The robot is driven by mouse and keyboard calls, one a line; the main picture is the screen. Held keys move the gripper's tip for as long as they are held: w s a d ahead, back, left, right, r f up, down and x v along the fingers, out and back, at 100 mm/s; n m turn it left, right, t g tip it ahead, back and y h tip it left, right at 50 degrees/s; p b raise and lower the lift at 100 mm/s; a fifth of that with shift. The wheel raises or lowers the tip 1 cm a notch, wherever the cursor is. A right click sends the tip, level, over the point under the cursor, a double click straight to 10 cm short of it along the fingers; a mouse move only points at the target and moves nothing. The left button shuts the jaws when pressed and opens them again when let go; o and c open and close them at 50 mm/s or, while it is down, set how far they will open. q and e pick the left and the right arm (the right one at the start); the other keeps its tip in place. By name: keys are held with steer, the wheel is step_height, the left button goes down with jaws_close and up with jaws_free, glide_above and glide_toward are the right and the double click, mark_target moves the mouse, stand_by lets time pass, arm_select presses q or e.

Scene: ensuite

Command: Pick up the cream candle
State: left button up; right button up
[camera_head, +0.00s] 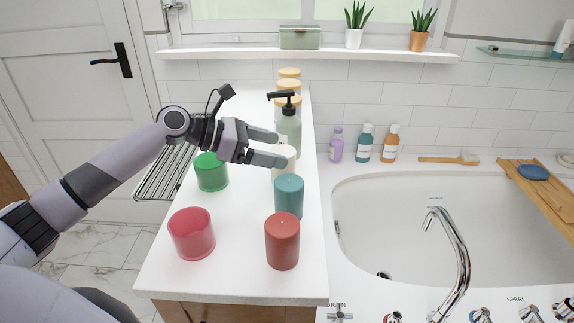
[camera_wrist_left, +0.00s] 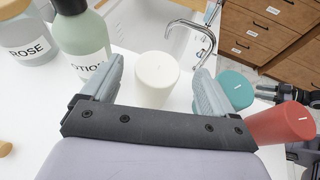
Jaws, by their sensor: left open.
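The cream candle (camera_head: 288,154) stands upright on the white counter, partly hidden behind a finger in the head view. In the left wrist view the whole cream candle (camera_wrist_left: 156,75) shows between the two fingers. My left gripper (camera_head: 281,148) is open and empty, its fingertips at the candle's near side, one on either side. The fingertips (camera_wrist_left: 160,68) show clear gaps to the candle in the left wrist view. A dark part at the right edge of that view looks like my right gripper (camera_wrist_left: 290,93); its jaws are not clear.
A teal candle (camera_head: 289,197) and a red-brown candle (camera_head: 282,242) stand in front. A green cup (camera_head: 211,172) and a pink cup (camera_head: 191,234) are left. A pump bottle (camera_head: 288,128) stands close behind the cream candle. The sink (camera_head: 400,220) lies right.

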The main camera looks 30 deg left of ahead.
mark_target(284, 150)
arm_select(q)
steer(key=x, duration=0.5)
steer(key=shift+w+f, duration=0.1)
steer(key=c, duration=1.2)
